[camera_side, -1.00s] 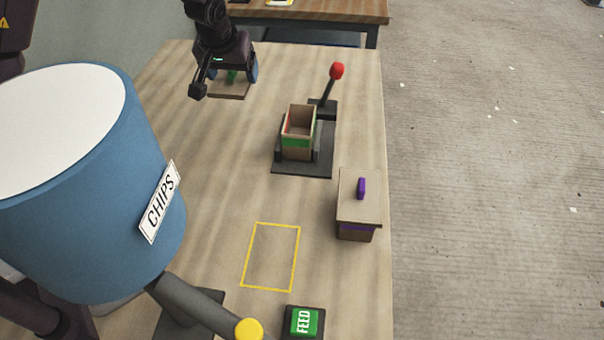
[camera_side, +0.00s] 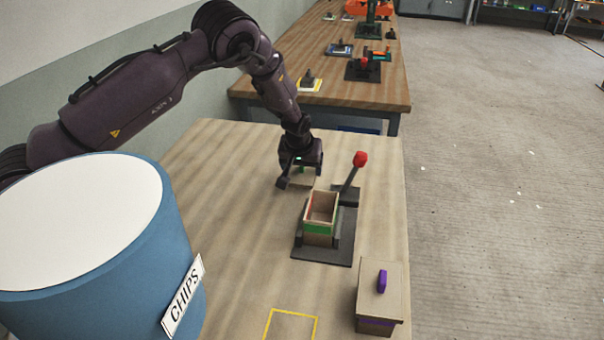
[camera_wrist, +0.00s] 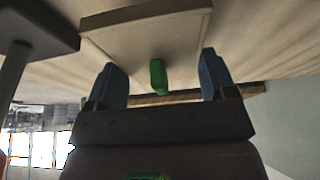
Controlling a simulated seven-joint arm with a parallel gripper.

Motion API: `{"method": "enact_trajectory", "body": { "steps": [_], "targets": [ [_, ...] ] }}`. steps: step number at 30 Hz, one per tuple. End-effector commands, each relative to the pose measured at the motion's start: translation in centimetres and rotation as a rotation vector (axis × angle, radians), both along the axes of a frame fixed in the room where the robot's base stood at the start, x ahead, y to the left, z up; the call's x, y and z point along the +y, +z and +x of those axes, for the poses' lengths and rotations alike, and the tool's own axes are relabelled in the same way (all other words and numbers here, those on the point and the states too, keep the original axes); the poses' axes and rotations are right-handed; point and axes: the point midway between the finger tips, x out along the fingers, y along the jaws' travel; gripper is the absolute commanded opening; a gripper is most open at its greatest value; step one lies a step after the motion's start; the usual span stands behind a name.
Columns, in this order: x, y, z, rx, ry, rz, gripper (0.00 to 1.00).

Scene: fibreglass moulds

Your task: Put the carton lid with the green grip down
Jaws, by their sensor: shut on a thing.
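The carton lid (camera_side: 303,183) is a flat tan board with a green grip (camera_wrist: 157,76). I cannot tell the lid's height above the table.
A lever with a red knob (camera_side: 360,159) stands close right of the lid. A lidded carton with a purple grip (camera_side: 381,282) is at the front right. A yellow outline (camera_side: 291,312) marks the table's front. A blue CHIPS drum (camera_side: 180,250) fills the left. Table left of the fixture is clear.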

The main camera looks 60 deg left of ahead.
Motion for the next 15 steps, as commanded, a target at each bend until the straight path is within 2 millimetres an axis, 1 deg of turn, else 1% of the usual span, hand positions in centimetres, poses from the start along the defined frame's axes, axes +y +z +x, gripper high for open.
{"method": "enact_trajectory", "body": {
  "steps": [1, 3, 5, 15],
  "targets": [
    [0.0, -1.0, -0.2, 0.006, 0.0, -0.001, 0.52],
    [-0.1, -1.9, -0.2, 0.004, 0.001, -0.002, 0.52],
    [-0.1, -2.3, -0.1, 0.003, 0.0, -0.001, 0.52],
    [0.0, -2.6, -0.2, 0.002, 0.0, -0.001, 0.52]
  ]
}}
